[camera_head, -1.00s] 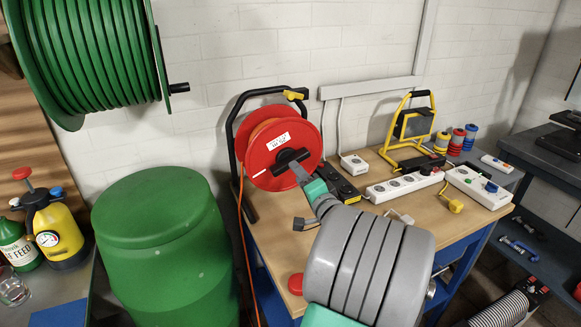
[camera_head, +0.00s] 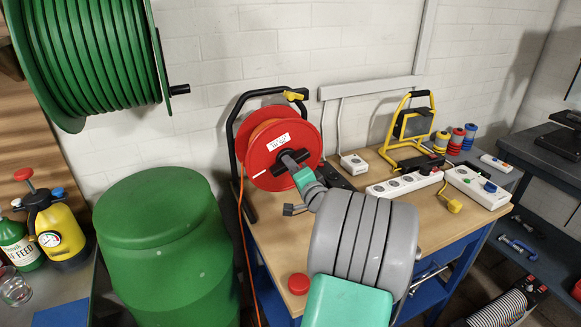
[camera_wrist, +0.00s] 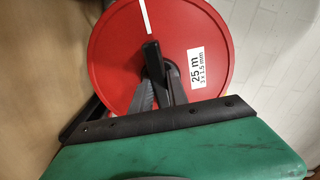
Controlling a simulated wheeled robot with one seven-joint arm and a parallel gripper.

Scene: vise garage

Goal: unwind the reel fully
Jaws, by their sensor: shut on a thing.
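The red cable reel (camera_head: 262,165) stands upright in a black frame on the workbench, with a white label on its face. Its orange cable (camera_head: 246,250) runs down from the drum past the bench's left edge toward the floor. My gripper (camera_head: 290,160) is at the middle of the reel's face. In the wrist view my gripper (camera_wrist: 157,88) is shut on the black crank handle (camera_wrist: 152,60) of the red reel (camera_wrist: 110,60). The label there reads 25 m. The cable's lower end is out of view.
A green barrel (camera_head: 165,250) stands left of the bench. A large green hose reel (camera_head: 85,60) hangs on the wall above it. Power strips (camera_head: 400,186), a yellow work lamp (camera_head: 410,130) and a red button (camera_head: 298,284) are on the workbench (camera_head: 275,240).

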